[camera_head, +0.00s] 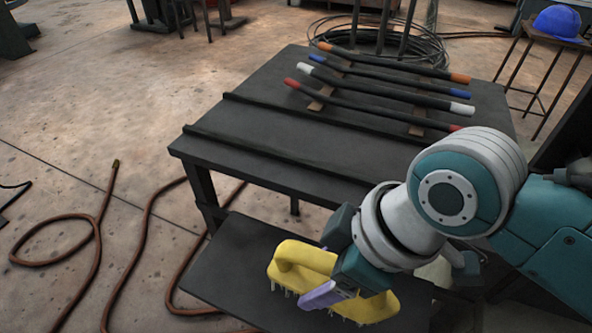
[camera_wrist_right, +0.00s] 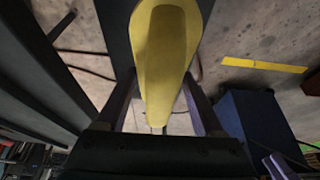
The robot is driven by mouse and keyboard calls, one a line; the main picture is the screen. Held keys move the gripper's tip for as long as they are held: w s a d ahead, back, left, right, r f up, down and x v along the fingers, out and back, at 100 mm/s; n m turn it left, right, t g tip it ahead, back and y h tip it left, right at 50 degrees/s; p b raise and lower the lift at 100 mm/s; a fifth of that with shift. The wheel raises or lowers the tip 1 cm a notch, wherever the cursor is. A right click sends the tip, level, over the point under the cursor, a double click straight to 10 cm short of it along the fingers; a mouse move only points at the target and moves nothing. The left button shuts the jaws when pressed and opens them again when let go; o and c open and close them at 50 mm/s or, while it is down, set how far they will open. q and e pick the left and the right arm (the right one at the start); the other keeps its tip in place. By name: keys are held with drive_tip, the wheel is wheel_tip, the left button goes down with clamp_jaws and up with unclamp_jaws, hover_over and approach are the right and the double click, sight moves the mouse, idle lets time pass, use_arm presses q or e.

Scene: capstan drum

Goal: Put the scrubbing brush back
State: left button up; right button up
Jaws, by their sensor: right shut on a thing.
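The scrubbing brush (camera_head: 310,262) is yellow with a raised handle and pale bristles on its underside. It shows in the head view over the dark lower shelf (camera_head: 225,262), bristles down. I cannot tell whether the bristles touch the shelf. My right gripper (camera_head: 338,288) is shut on the brush around its middle. In the right wrist view the yellow brush (camera_wrist_right: 165,60) fills the space between the two fingers of my right gripper (camera_wrist_right: 165,110). My left gripper is not in view.
A dark table (camera_head: 270,105) stands above the shelf, with several rods with coloured ends lying across wooden strips. A brown hose (camera_head: 95,235) lies on the floor at left. A blue hard hat (camera_head: 557,22) sits on a stand at the back right. A coiled cable (camera_head: 385,45) lies behind the table.

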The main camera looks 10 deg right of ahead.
drive_tip(key=shift+f+b, duration=1)
drive_tip(key=shift+f, duration=1.25)
drive_tip(key=shift+f, duration=0.2)
drive_tip(key=o, duration=1.2)
drive_tip(key=p+v, duration=0.6)
drive_tip(key=v, duration=0.6)
drive_tip(key=shift+w+r, duration=0.1)
drive_tip(key=shift+r, duration=0.1)
drive_tip(key=s+d+r+m+h, duration=0.1)
drive_tip(key=s+d+m, duration=0.1)
drive_tip(key=s+m, duration=0.1)
drive_tip(key=s+d+r+m+h, duration=0.1)
drive_tip(key=s+d+r+m, duration=0.1)
drive_tip(key=s+m, duration=0.1)
drive_tip(key=s+d+r+m+t+h, duration=0.1)
drive_tip(key=s+d+r+m, duration=0.1)
drive_tip(key=s+d+m, duration=0.1)
drive_tip(key=shift+s+r+h, duration=0.1)
drive_tip(key=shift+s+h, duration=0.2)
drive_tip(key=shift+s, duration=0.35)
